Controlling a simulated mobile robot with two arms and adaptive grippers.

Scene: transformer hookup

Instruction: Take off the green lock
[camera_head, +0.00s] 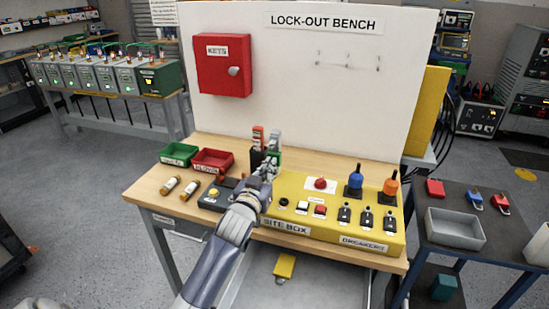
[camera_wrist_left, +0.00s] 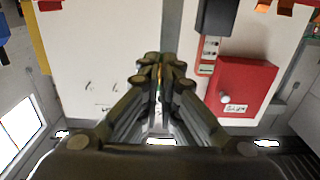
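The green lock (camera_head: 275,154) stands at the back left of the yellow site box (camera_head: 291,187), beside a red lock-like piece (camera_head: 258,136) on a black base. My left gripper (camera_head: 268,168) is right at the green lock and partly covers it. In the left wrist view the fingers (camera_wrist_left: 163,68) are almost together, with a thin sliver of green and gold between them. They appear shut on the green lock, most of which they hide there. My right gripper is not in view.
A red KEYS cabinet (camera_head: 223,65) hangs on the white board behind. A green tray (camera_head: 179,153) and a red tray (camera_head: 212,160) stand left of the site box. Blue (camera_head: 355,178) and orange (camera_head: 390,186) handles rise on its right.

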